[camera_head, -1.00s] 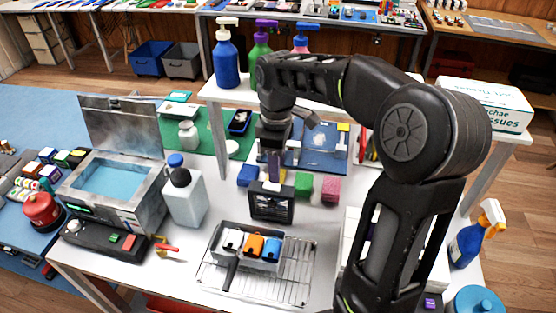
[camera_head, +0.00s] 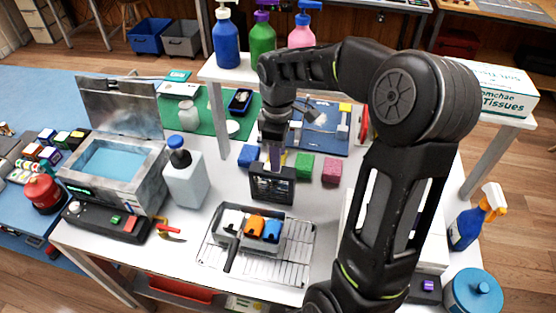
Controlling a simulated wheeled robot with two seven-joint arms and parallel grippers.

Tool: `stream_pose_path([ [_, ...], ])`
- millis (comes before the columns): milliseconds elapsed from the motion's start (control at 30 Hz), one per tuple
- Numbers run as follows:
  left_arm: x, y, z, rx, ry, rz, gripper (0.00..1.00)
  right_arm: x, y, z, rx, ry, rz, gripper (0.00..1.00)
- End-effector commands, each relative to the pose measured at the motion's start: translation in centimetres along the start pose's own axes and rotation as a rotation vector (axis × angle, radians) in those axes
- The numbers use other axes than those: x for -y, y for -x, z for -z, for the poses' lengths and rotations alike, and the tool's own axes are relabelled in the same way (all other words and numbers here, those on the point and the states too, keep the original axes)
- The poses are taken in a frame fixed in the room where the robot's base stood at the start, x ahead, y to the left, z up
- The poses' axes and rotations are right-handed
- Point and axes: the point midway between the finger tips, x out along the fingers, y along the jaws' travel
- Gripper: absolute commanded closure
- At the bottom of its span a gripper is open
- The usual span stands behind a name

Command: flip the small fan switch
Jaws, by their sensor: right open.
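A small black square device, which looks like the small fan (camera_head: 272,186), stands upright on the white table behind the wire rack. My right gripper (camera_head: 275,160) points down at its top edge and is open. Its fingertips overlap the top of the device in the picture; I cannot tell whether they touch it. The switch cannot be made out. My left gripper is not in view.
A wire rack (camera_head: 290,268) with a small tray of colored pieces lies in front. Blue, green (camera_head: 305,167) and pink (camera_head: 331,172) blocks sit behind. A white bottle (camera_head: 184,183) and an open metal bath (camera_head: 112,170) stand left. A shelf with spray bottles (camera_head: 226,40) is behind.

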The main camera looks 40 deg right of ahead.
Motion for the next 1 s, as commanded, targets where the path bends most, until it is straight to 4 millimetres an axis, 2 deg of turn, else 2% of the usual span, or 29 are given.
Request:
stream_pose_path([
  [200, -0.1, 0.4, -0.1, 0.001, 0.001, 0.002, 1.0, 0.0, -2.6, 0.0, 0.001, 0.0, 0.0, 0.56],
  [533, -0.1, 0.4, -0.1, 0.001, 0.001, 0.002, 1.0, 0.0, -3.2, 0.0, 0.0, -0.001, -0.001, 0.56],
  [1000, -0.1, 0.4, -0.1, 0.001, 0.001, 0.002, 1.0, 0.0, -3.1, 0.0, -0.001, 0.0, -0.001, 0.94],
])
